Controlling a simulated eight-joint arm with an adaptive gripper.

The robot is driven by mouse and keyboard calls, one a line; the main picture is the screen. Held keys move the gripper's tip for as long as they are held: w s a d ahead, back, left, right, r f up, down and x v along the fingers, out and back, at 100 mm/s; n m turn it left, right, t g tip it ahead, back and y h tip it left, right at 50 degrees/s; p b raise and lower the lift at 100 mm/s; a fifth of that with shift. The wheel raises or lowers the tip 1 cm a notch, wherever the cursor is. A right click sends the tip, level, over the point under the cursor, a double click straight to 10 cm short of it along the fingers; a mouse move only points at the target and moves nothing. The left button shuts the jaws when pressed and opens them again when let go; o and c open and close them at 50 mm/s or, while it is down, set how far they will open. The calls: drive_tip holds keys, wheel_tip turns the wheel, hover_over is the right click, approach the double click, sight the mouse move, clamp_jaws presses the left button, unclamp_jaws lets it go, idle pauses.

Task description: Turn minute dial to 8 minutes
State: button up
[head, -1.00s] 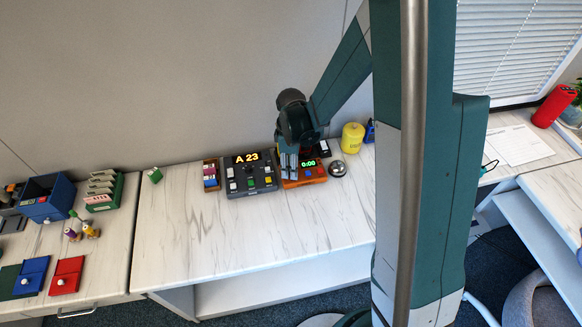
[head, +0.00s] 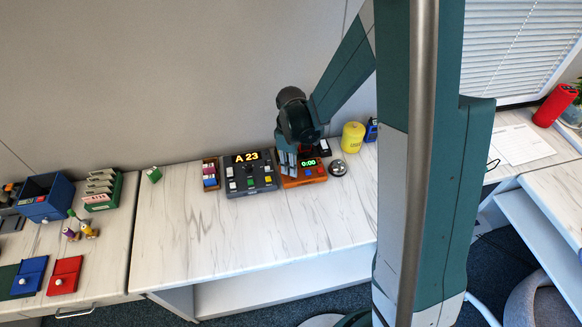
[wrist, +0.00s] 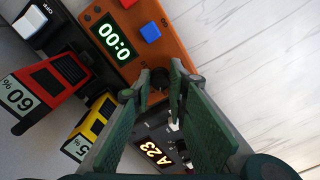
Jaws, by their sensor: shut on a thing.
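The orange timer box (head: 307,181) stands on the white desk beside the grey "A 23" panel. Its green display reads 0:00 in the head view and in the wrist view (wrist: 111,38). A blue button (wrist: 150,32) and a red button sit near the display. The dark round minute dial (wrist: 160,80) is on the orange face, between my fingertips in the wrist view. My gripper (wrist: 161,88) is shut on this dial. In the head view my gripper (head: 288,165) points down over the left part of the timer and hides the dial.
The grey "A 23" panel (head: 251,183) stands close on the left. A silver bell (head: 338,168) and a yellow canister (head: 352,137) are on the right. The desk front is clear.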

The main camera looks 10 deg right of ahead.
drive_tip(key=m+b, duration=0.1)
drive_tip(key=m, duration=0.4)
drive_tip(key=shift+f+b, duration=0.1)
drive_tip(key=shift+b, duration=0.25)
drive_tip(key=m+b, duration=0.1)
drive_tip(key=m, duration=0.3)
drive_tip(key=shift+m, duration=0.4)
drive_tip(key=m, duration=0.4)
drive_tip(key=shift+b, duration=0.4)
drive_tip(key=m, duration=0.4)
drive_tip(key=shift+m, duration=0.3)
drive_tip(key=shift+b, duration=0.3)
drive_tip(key=o, duration=0.9)
drive_tip(key=shift+r, duration=0.2)
